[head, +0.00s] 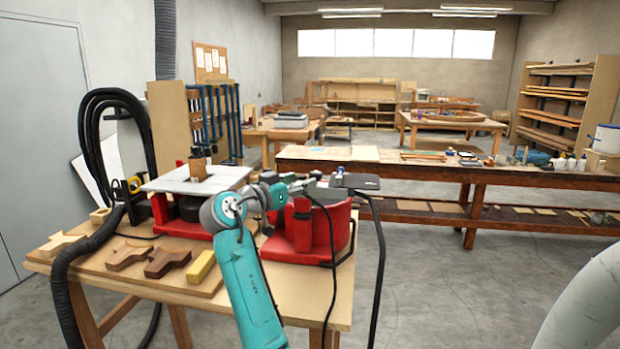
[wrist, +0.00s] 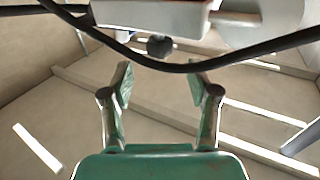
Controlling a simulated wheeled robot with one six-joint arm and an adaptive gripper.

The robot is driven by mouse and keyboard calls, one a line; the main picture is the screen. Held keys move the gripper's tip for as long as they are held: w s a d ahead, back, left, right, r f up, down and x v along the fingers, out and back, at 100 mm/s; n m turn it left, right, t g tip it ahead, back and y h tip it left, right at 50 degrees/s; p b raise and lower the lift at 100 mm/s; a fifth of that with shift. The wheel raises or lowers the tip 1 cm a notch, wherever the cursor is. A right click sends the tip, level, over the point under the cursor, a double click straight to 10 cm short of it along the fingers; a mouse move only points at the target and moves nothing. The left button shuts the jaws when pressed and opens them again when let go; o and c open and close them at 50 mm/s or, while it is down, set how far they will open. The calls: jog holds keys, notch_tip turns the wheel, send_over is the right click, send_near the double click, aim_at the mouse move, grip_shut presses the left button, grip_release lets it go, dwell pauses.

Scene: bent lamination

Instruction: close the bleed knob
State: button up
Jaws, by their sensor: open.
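In the wrist view a small dark knob (wrist: 159,46), which looks like the bleed knob, sticks out from the edge of a pale grey housing (wrist: 150,14). My gripper (wrist: 160,80) has its two green fingers spread apart, with nothing between them. The knob is beyond the fingertips, roughly centred on the gap and not touched. A black hose (wrist: 150,62) crosses just below the knob in the picture. In the head view my arm reaches over the workbench to the red machine (head: 305,225), and its end is small there. The knob cannot be made out in that view.
A black flat box (head: 355,181) with hanging cables is close to my arm's end. Wooden pieces (head: 167,262) lie on the bench (head: 315,300), beside a thick black hose (head: 75,265). A long worktable (head: 480,176) stands behind.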

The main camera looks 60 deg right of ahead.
jog(key=shift+w+a, duration=0.2)
jog(key=shift+a, duration=2.25)
